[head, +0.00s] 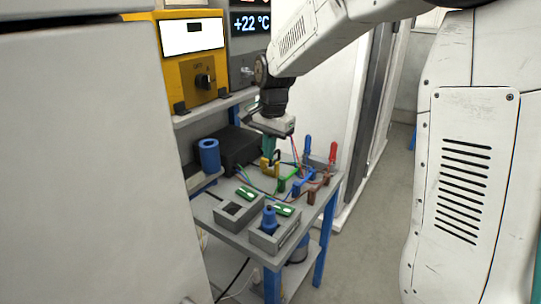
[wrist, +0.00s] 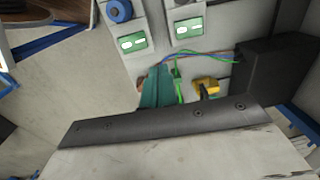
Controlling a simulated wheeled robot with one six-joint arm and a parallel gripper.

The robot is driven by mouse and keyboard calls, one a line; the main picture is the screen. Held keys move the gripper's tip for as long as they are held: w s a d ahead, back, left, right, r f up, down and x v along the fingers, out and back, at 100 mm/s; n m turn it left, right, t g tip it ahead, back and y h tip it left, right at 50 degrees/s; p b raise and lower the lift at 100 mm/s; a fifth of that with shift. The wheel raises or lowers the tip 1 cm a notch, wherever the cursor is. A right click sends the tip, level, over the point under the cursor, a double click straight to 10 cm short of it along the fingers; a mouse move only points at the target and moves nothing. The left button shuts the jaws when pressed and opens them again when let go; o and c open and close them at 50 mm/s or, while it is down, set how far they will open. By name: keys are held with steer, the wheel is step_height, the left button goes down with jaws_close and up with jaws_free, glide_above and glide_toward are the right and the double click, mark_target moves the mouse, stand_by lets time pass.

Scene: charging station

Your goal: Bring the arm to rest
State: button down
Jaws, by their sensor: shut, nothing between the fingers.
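My arm reaches in from the upper right in the head view. My gripper (head: 270,150) points down over the bench (head: 205,207), with its teal fingers shut and empty. The fingers also show in the wrist view (wrist: 155,88), closed together. They are beside a yellow block-like part (head: 268,168), which also shows in the wrist view (wrist: 207,86). I cannot tell whether they touch it.
Two grey charger boxes (head: 262,238) stand at the bench's front, one with a blue cylinder (head: 269,222). A blue cup-like cylinder (head: 209,156), a black box (head: 232,147), wires, coloured clamps and red and blue handles (head: 333,152) surround my gripper. A white cabinet fills the left.

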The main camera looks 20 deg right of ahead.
stand_by(0.4)
steer(key=s+r+n, duration=0.1)
steer(key=s+n, duration=0.2)
steer(key=s, duration=0.7)
steer(key=s+r+n, duration=0.2)
steer(key=s+n, duration=0.2)
steer(key=s, duration=0.7)
steer(key=s+d+r+n, duration=0.1)
steer(key=s+n, duration=0.3)
steer(key=s, duration=0.7)
steer(key=shift+s+r+t+h, duration=0.15)
steer(key=shift+r+t+h, duration=0.05)
steer(key=shift+t+h, duration=0.1)
